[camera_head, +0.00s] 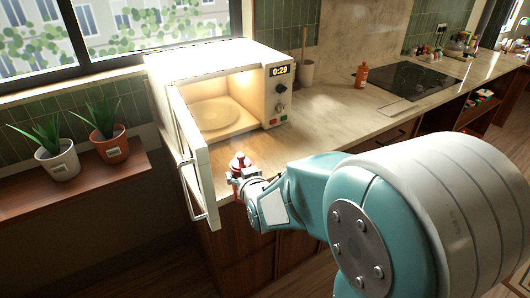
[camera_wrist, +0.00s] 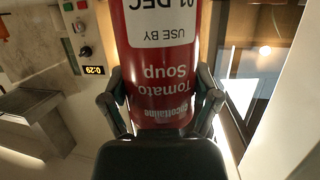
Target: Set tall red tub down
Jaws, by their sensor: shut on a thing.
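The tall red tub (camera_head: 240,162) is in my gripper, in front of the open microwave in the head view. In the wrist view the tub (camera_wrist: 162,75) fills the middle, with a white "use by" label and "Tomato Soup" lettering upside down. My gripper (camera_wrist: 162,100) has a finger on each side of the tub and is shut on it. In the head view my gripper (camera_head: 240,180) is partly hidden by my own arm. I cannot tell whether the tub's base touches anything; it is hidden.
The microwave (camera_head: 276,60) stands with its door (camera_head: 193,150) swung open to the left of my gripper. Its lit inside shows an empty turntable (camera_head: 214,114). Clear counter (camera_head: 335,115) lies to the right, with an orange bottle (camera_head: 361,75) and a hob (camera_head: 408,80) farther along.

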